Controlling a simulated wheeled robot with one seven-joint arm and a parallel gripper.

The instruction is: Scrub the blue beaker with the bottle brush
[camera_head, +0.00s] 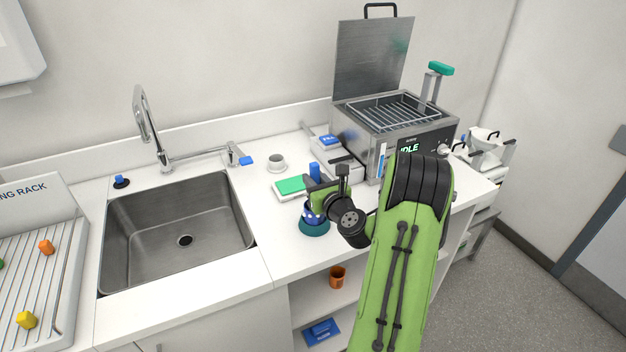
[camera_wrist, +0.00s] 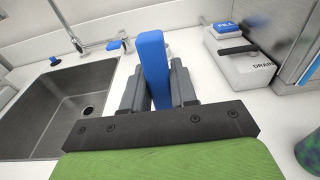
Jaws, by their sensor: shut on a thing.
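My gripper (camera_head: 316,184) is above the counter to the right of the sink. It is shut on a blue upright bar, which looks like the bottle brush's handle (camera_wrist: 153,62); the bar's blue top also shows in the head view (camera_head: 314,170). The brush's lower end is hidden. A dark blue piece with white spots (camera_head: 311,214) stands on a teal round base (camera_head: 314,229) just below and in front of my gripper. It may be the blue beaker, but my wrist partly covers it. A mottled green and purple thing shows at the right edge of the wrist view (camera_wrist: 309,150).
The steel sink (camera_head: 178,240) lies left, with a tap behind it. A green-topped white pad (camera_head: 290,187) and a white cup (camera_head: 276,162) are near my gripper. A steel bath with a raised lid (camera_head: 400,115) stands right. A rack (camera_head: 40,270) is far left.

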